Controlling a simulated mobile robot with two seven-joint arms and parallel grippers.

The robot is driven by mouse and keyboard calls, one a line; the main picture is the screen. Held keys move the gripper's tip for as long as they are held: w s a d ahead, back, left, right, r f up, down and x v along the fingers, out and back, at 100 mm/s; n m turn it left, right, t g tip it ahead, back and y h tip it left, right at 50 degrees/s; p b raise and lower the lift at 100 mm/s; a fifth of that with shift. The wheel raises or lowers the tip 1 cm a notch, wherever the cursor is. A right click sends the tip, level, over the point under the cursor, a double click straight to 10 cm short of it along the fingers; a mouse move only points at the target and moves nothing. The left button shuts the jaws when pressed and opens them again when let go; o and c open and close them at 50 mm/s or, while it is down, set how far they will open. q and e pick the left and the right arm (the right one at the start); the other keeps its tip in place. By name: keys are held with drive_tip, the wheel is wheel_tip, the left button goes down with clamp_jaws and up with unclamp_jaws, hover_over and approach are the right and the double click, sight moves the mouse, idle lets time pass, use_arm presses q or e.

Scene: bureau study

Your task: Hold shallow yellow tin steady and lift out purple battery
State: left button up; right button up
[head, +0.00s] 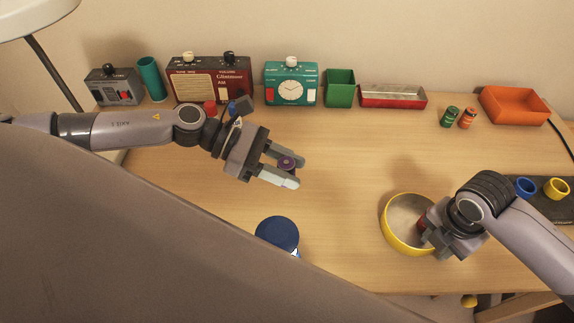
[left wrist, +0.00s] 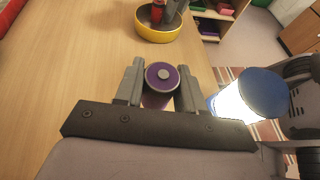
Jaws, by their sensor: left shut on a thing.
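My left gripper (head: 289,171) is shut on the purple battery (head: 286,163), held above the middle of the desk. In the left wrist view the purple battery (left wrist: 162,76) sits end-on between the two fingers. The shallow yellow tin (head: 389,234) stands on the desk at the right, well apart from the battery. It also shows at the top of the left wrist view (left wrist: 158,37). My right gripper (head: 428,240) is at the tin's right side, over its rim; its fingertips are mostly hidden. A red thing (head: 421,222) shows at the tin, partly covered by this gripper.
A blue-lidded jar (head: 277,233) stands at the near edge. Green (head: 449,117) and orange (head: 467,118) batteries stand at back right. The desk's middle is clear.

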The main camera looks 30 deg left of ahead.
wheel_tip(320, 180, up, 12)
drive_tip(key=s, duration=0.1)
drive_tip(key=shift+a, duration=0.35)
drive_tip(key=shift+s, duration=0.1)
